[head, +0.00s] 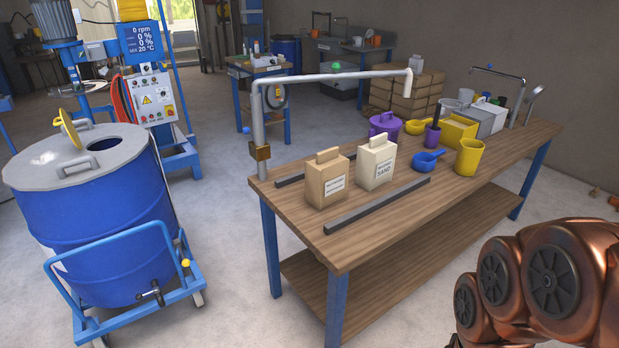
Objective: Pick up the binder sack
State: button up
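Two sacks stand upright side by side near the front left end of the wooden workbench (480,195). The left one is a tan-brown sack (327,173) with a white label too small to read; it may be the binder sack. The right one is a cream sack (378,152) whose label appears to read SAND. Both have a narrow block-like top, and nothing covers the brown sack's front. My gripper is not in view; only copper-coloured links of my arm show at the lower right, right of the bench and apart from the sacks.
A dark bar (375,206) lies in front of the sacks, and another (310,171) lies behind them. A pipe (335,77) arches above the bench. A blue drum (95,225) on a trolley stands left.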

aim_at(326, 176)
jog(key=i, duration=1.15)
jog(key=u, duration=2.9)
